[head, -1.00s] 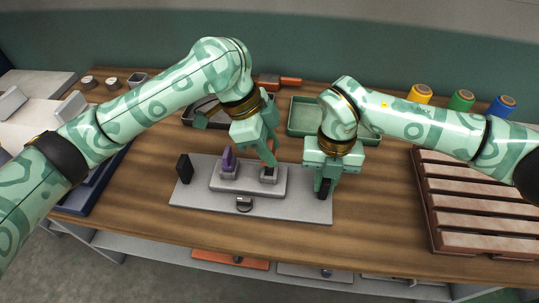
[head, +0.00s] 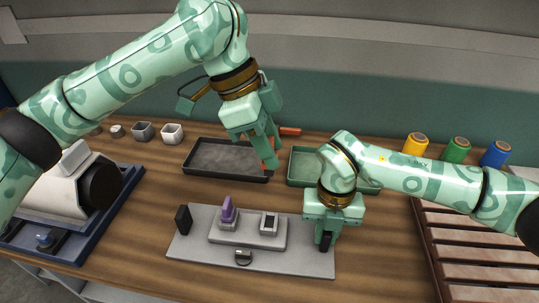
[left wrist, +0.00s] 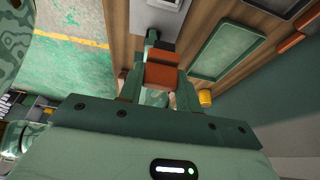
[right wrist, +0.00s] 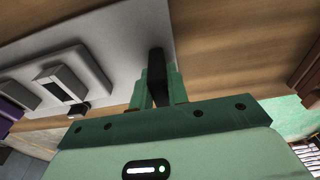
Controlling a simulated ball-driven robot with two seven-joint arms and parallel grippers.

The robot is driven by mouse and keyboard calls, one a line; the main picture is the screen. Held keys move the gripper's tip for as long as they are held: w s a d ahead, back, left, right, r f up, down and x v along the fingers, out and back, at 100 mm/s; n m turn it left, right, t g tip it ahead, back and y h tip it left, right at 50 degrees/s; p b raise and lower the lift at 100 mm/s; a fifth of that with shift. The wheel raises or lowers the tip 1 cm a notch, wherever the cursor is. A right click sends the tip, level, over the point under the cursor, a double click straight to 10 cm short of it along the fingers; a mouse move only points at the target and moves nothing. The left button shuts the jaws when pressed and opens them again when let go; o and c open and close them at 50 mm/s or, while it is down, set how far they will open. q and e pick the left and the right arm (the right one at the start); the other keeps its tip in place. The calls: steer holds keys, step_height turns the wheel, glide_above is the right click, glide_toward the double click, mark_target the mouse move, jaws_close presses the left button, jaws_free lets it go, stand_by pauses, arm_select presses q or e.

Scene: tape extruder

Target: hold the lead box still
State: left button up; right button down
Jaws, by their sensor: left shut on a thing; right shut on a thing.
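A grey base plate (head: 290,262) lies flat on the wooden table in the head view, with a black upright block (head: 183,220) at its left end. A raised grey block on it carries a purple piece (head: 228,212) and a small grey box with a dark top (head: 269,224). No label shows which part is the lead box. My right gripper (head: 326,236) is shut on the black upright block (right wrist: 157,65) at the plate's right end. My left gripper (head: 269,160) is shut on an orange-brown block (left wrist: 161,75), held in the air above and behind the plate.
A dark tray (head: 215,172) and a green tray (head: 300,165) stand behind the plate. Yellow (head: 416,144), green (head: 455,150) and blue (head: 495,153) spools are at back right, near a slatted brown rack (head: 470,250). Small cups (head: 172,134) stand at back left.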

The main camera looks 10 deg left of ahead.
arm_select(q)
steer(key=shift+r, duration=0.6)
arm_select(e)
steer(key=c, duration=1.3)
jaws_free()
steer(key=shift+r, duration=0.15)
